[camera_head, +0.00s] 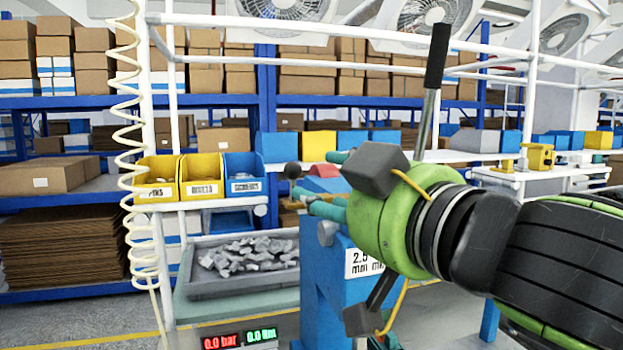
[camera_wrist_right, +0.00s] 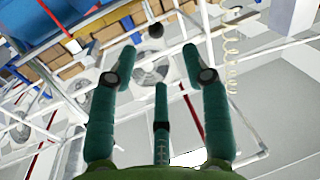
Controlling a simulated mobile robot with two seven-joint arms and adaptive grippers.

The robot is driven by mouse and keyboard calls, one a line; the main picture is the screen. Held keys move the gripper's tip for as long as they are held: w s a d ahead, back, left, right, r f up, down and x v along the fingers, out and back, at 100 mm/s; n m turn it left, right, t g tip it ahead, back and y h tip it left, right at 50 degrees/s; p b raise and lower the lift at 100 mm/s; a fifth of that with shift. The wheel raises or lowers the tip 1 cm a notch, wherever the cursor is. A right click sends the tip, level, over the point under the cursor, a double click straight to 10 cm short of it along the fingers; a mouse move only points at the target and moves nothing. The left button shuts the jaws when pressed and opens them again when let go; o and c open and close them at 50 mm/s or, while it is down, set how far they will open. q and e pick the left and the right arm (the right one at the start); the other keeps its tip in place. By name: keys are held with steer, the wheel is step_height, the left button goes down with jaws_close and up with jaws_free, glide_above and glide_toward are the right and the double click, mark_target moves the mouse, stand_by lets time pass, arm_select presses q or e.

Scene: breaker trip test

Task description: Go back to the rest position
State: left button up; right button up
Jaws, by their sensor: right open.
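My right gripper (camera_head: 320,180) reaches in from the right in the head view, in front of a blue machine (camera_head: 325,285). Its teal fingers point left and away. In the right wrist view the fingers of the right gripper (camera_wrist_right: 160,65) are spread apart with nothing between them. The green palm and black wrist of my right arm hide part of the machine. My left gripper is in neither view.
A lever with a black grip (camera_head: 437,55) rises behind my right wrist. A black ball knob (camera_head: 291,171) shows near the fingers. A grey tray (camera_head: 240,287) of metal parts, yellow bins (camera_head: 202,190), a blue bin (camera_head: 243,188) and a coiled hose (camera_head: 130,130) are on the left.

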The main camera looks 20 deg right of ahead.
steer(key=shift+v, duration=0.8)
